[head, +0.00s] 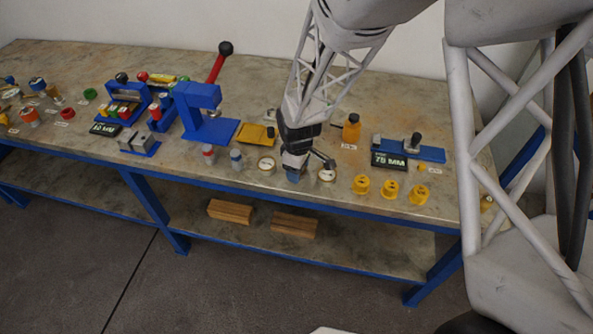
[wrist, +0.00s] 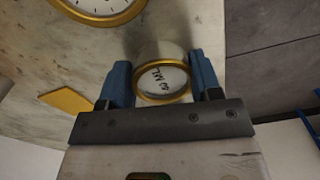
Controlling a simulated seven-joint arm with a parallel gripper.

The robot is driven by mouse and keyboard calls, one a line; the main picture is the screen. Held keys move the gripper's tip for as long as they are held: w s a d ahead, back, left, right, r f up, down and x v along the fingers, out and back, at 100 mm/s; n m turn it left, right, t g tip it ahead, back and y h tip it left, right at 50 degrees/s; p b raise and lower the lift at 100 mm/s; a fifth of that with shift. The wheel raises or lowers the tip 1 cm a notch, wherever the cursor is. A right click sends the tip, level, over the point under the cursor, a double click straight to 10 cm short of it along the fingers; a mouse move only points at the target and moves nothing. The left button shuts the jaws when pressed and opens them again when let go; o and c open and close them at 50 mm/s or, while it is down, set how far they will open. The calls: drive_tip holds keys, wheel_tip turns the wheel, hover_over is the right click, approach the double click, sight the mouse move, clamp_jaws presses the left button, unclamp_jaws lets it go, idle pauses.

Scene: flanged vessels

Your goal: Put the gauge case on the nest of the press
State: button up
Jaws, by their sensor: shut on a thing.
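My gripper (head: 293,172) points down near the front edge of the bench, between two dial gauges. In the wrist view, its blue fingers (wrist: 160,66) are closed on the sides of a round, pale case with a brass rim and dark lettering on its face, apparently the gauge case (wrist: 162,80). In the head view this case is hidden by the gripper. I cannot tell whether it touches the bench. The blue press (head: 201,97), with a red lever and black knob, stands left of my gripper. No part stands out as the nest; a blue base plate (head: 220,131) lies under its frame.
One dial gauge (head: 266,163) lies close left of my gripper, another (head: 327,176) close right.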

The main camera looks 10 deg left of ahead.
drive_tip(key=shift+r, duration=0.1)
drive_tip(key=shift+r, duration=0.75)
wheel_tip(320, 180, up, 2)
drive_tip(key=shift+r, duration=0.1)
drive_tip(key=s+d+r, duration=0.1)
drive_tip(key=s+d, duration=0.7)
drive_tip(key=s, duration=0.6)
drive_tip(key=shift+w+a, duration=0.1)
drive_tip(key=w+a, duration=0.4)
drive_tip(key=a, duration=0.1)
drive_tip(key=w+a+r, duration=0.1)
drive_tip(key=w+a, duration=0.4)
drive_tip(key=a, duration=0.1)
drive_tip(key=w+a+r, duration=0.1)
drive_tip(key=w+a, duration=0.3)
drive_tip(key=a, duration=0.1)
drive_tip(key=shift+w+a, duration=0.2)
drive_tip(key=shift+a, duration=0.15)
drive_tip(key=w+a, duration=0.3)
drive_tip(key=w, duration=0.1)
drive_tip(key=w+a+f, duration=0.1)
drive_tip(key=w+a, duration=0.2)
drive_tip(key=w, duration=0.1)
drive_tip(key=w+a, duration=0.3)
drive_tip(key=w, duration=0.1)
drive_tip(key=shift+w+a+f, duration=0.25)
drive_tip(key=shift+w, duration=0.15)
